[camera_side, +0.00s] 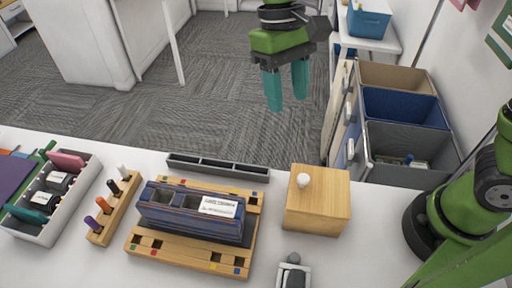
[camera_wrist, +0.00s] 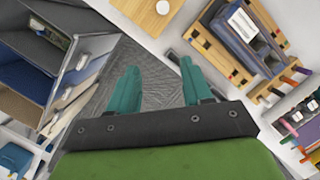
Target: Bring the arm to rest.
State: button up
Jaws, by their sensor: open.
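My gripper (camera_side: 287,86) has two teal fingers and hangs high in the side view, with grey carpet behind it. Its fingers are apart with nothing between them. It is clear of the white table (camera_side: 80,262) and everything on it. In the wrist view my gripper (camera_wrist: 160,88) shows its two fingertips apart, with carpet and the table edge beyond them.
On the table stand a wooden box with a white knob (camera_side: 318,200), a wooden rack (camera_side: 165,255) holding a blue divided box (camera_side: 190,212), a grey tray (camera_side: 218,167), a peg block (camera_side: 115,205) and a white bin (camera_side: 48,232). Open bins (camera_side: 400,105) stand at right.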

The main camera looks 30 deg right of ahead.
jog(key=s+d+m+t+y, duration=0.1)
jog(key=s+d+t, duration=0.3)
jog(key=d, duration=0.4)
jog(key=s+d+m+t, duration=0.3)
jog(key=d+t, duration=0.3)
jog(key=d, duration=0.3)
jog(key=shift+s+d+r+m+y, duration=0.15)
jog(key=shift+s+r+m+y, duration=0.25)
jog(key=shift+s, duration=0.3)
